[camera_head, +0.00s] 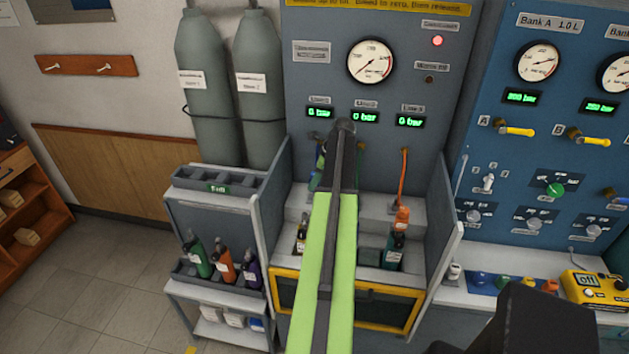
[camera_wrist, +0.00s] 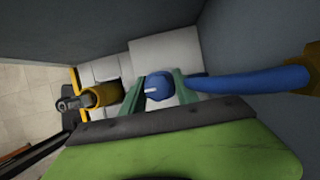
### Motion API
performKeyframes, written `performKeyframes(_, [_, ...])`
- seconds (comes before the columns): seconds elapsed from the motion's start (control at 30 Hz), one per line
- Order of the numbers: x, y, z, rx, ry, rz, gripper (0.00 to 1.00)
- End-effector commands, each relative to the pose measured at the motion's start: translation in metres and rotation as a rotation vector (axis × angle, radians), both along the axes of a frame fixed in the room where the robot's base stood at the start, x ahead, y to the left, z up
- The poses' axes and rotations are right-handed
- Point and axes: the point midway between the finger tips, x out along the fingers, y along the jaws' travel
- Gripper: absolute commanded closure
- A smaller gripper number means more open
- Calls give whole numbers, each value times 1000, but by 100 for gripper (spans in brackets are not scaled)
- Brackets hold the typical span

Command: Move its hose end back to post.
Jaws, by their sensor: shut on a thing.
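In the wrist view my gripper (camera_wrist: 157,92), with two green fingers, is shut on the blue hose end (camera_wrist: 159,82), one finger on each side of it. A blue hose (camera_wrist: 250,81) runs from there to the right, to an orange-brown part at the picture edge. Pale grey block surfaces (camera_wrist: 165,50) lie beyond the fingers; which of them is the post I cannot tell. A yellow-topped bottle (camera_wrist: 103,94) is left of the fingers. In the head view my arm hides most of my gripper and the blue hose.
In the head view an orange hose end (camera_head: 402,219) sits in the bay beside a teal bottle (camera_head: 393,252). A grey side wall (camera_head: 440,220) bounds the bay on the right. A rack (camera_head: 222,272) with several small bottles stands left. The gauge panel (camera_head: 330,85) rises behind.

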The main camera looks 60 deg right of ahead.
Motion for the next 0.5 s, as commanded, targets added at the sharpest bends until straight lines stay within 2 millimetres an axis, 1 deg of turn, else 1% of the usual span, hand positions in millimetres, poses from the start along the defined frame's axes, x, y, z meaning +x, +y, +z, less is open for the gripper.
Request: performKeyframes(0.5, [0, 0, -9, 0, 0, 0, 100])
